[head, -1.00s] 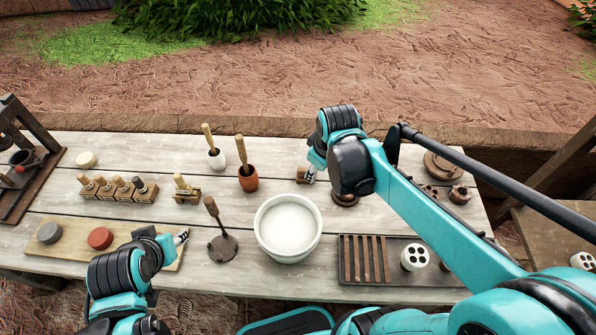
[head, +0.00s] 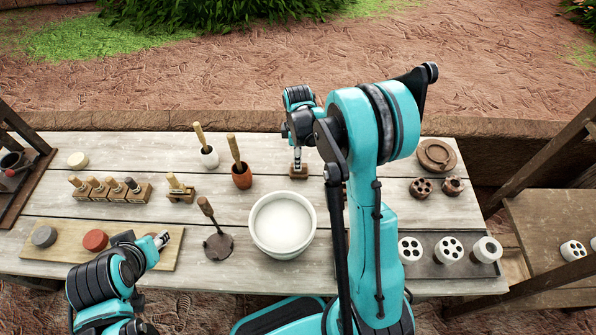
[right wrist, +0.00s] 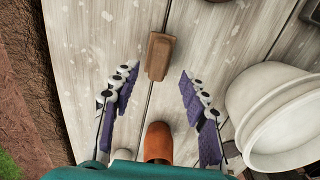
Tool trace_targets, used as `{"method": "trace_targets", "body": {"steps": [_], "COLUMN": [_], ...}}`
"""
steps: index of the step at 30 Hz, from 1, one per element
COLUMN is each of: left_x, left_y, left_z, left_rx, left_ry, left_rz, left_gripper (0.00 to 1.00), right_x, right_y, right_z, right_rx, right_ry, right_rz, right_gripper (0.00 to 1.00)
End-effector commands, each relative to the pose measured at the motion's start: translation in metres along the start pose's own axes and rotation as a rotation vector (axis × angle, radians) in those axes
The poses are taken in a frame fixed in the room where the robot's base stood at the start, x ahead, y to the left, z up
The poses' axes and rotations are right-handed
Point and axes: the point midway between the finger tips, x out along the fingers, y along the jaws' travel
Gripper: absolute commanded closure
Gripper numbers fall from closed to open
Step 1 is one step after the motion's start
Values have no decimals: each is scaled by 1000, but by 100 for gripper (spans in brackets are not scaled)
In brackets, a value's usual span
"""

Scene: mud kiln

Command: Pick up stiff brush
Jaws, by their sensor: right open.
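A small brown wooden block (head: 298,173), which may be the stiff brush, lies on the table behind the white bowl; I cannot make out bristles. It shows in the right wrist view (right wrist: 159,55) just beyond the fingertips, between their lines. My right gripper (right wrist: 158,78) is open and empty, pointing down at the block. In the head view the right gripper (head: 297,158) is partly hidden by its own wrist. My left gripper (head: 162,239) is over the front left of the table, by the plank; its jaws are too small to read.
The white bowl (head: 283,222) stands in front of the block. A terracotta cup (head: 242,178) with a wooden handle stands to its left, close below the fingers in the right wrist view (right wrist: 158,142). A tray (head: 429,267) holds white cylinders at right.

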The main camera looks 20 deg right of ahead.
Motion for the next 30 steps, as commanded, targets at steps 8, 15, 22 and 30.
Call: {"method": "trace_targets", "body": {"steps": [8,15,22,30], "left_x": [14,16,16,16], "left_y": [0,0,0,0], "left_z": [10,12,11,11], "left_rx": [0,0,0,0], "left_ry": [0,0,0,0], "left_rz": [0,0,0,0], "left_gripper": [60,60,60,60], "right_x": [37,53,52,52], "right_y": [2,2,2,2], "right_z": [3,2,2,2], "right_rx": [2,2,2,2], "right_ry": [0,0,0,0], "right_rz": [1,1,1,1], "right_gripper": [55,55,84,100]}}
